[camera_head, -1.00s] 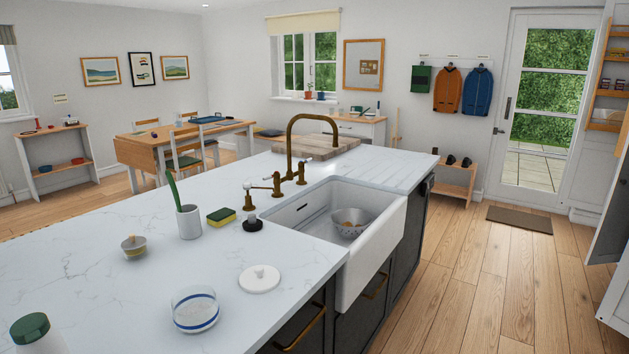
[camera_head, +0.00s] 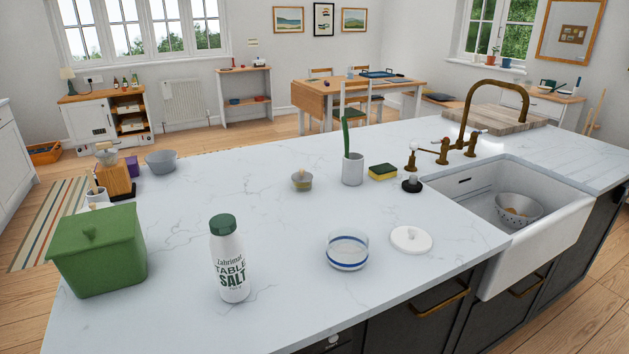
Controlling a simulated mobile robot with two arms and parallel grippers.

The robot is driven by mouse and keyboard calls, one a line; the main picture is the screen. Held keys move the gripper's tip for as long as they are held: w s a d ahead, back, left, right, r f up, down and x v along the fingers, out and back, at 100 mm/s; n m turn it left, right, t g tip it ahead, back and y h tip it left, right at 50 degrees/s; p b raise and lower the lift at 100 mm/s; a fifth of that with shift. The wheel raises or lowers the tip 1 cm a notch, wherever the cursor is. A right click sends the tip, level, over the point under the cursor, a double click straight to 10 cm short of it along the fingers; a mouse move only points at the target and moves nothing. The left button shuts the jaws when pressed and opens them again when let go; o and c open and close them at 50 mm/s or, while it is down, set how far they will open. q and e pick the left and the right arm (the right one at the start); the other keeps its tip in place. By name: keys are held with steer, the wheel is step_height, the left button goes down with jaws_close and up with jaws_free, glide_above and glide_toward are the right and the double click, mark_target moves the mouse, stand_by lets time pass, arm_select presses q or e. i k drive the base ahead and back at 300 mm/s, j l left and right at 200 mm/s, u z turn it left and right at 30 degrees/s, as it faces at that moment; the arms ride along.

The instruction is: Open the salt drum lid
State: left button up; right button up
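The salt drum (camera_head: 233,272) is a white bottle labelled "TABLE SALT". It stands upright on the white marble counter (camera_head: 290,310), near its front edge. Its green lid (camera_head: 223,225) sits on top and looks shut. Neither of my grippers shows in the head view.
A green lidded box (camera_head: 98,250) stands left of the salt. To its right are a glass dish with blue bands (camera_head: 347,252) and a white round lid (camera_head: 411,239).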

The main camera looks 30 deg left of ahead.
mark_target(222, 223)
steer(key=j+u, duration=0.1)
steer(key=u, duration=1.2)
